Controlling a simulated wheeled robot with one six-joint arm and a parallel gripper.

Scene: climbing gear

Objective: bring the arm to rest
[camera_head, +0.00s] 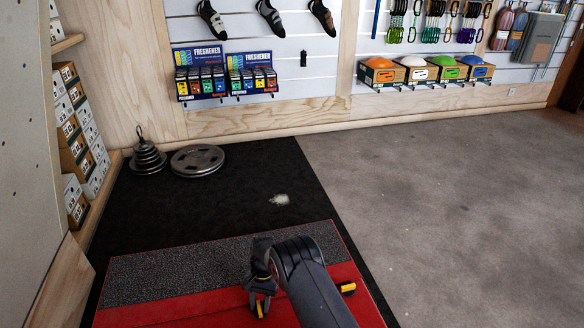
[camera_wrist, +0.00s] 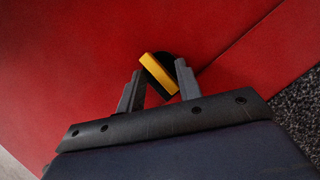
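My gripper (camera_wrist: 160,72) shows in the wrist view with its two dark fingers apart. A small black and yellow piece (camera_wrist: 158,75) lies tilted between and just beyond the fingertips, over red matting. I cannot tell whether the fingers touch it, but they do not look closed on it. In the head view my gripper (camera_head: 261,302) points down low over the red part of the mat, with the yellow piece (camera_head: 260,309) at its tips. My arm reaches in from the bottom edge and hides part of the mat.
A red and grey crash mat (camera_head: 190,270) lies below. Weight plates (camera_head: 197,160) and a stack of weights (camera_head: 147,158) stand behind. Another black and yellow piece (camera_head: 347,288) lies right of my arm. Grey carpet (camera_head: 450,200) is clear.

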